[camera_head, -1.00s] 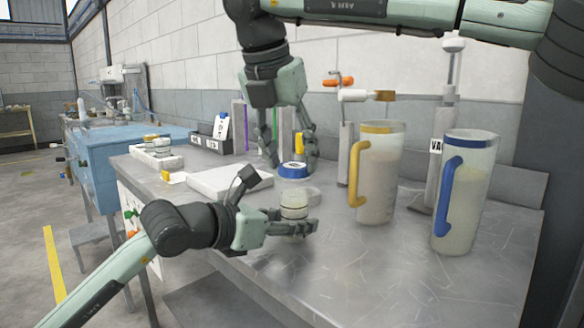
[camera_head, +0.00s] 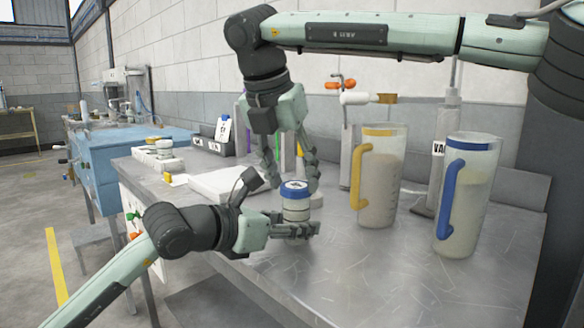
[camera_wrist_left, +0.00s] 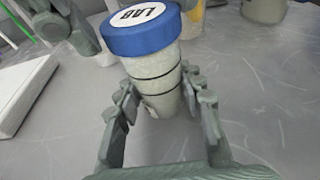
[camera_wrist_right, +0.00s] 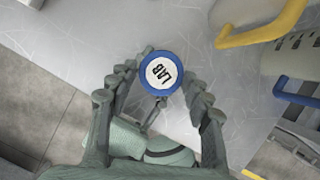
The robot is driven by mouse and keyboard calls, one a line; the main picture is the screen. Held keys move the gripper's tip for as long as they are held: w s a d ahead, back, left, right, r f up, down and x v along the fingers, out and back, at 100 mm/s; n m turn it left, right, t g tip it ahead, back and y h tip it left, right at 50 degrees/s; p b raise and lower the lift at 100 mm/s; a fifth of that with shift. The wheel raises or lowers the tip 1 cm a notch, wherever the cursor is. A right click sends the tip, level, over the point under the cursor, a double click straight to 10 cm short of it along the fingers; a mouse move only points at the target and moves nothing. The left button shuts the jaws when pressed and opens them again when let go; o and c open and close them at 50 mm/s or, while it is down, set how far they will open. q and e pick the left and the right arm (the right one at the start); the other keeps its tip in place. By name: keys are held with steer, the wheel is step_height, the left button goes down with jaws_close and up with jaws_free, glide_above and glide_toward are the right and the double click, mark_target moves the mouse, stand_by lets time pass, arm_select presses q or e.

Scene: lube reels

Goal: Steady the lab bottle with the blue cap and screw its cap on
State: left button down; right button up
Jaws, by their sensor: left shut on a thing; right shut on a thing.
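The lab bottle (camera_head: 296,212) stands upright on the steel table, a pale clear jar with dark rings. Its blue cap (camera_head: 294,188), white-topped and marked LAB, sits on its mouth. My left gripper (camera_head: 296,230) is shut around the bottle's lower body from the left; in the left wrist view its fingers flank the bottle (camera_wrist_left: 155,75) below the cap (camera_wrist_left: 145,32). My right gripper (camera_head: 293,182) comes from above, its fingers shut on the cap's sides; the right wrist view shows the cap (camera_wrist_right: 160,72) between the fingertips. The threads are hidden under the cap.
A yellow-handled jug (camera_head: 379,185) and a blue-handled jug (camera_head: 466,200) stand to the right. A pump-like fixture (camera_head: 449,140) rises behind them. A white slab (camera_head: 215,183) lies to the left. The table front right is clear.

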steer(key=shift+f, duration=0.65)
stand_by(0.5)
steer(key=m, duration=0.2)
steer(key=m+g+h, duration=0.1)
steer(key=m, duration=0.1)
steer(key=m+g+h, duration=0.1)
steer(key=m, duration=0.1)
steer(key=shift+w+a+m, duration=0.3)
steer(key=shift+w, duration=0.05)
steer(key=shift+w+f+m+g, duration=0.1)
steer(key=shift+m+g, duration=0.3)
steer(key=shift+m, duration=0.7)
steer(key=m, duration=0.1)
steer(key=m+g, duration=0.1)
steer(key=m, duration=0.1)
steer(key=shift+d+f+h, duration=0.2)
steer(key=shift+h, duration=0.1)
steer(key=shift+w+a+r+m+g, duration=0.1)
steer(key=shift+r+m+g, duration=0.1)
steer(key=shift+m, duration=0.2)
steer(key=shift+w+r+m+g, duration=0.1)
steer(key=shift+m+g, duration=0.1)
steer(key=shift+m, duration=0.2)
steer(key=o, duration=0.8)
steer(key=shift+o, duration=0.2)
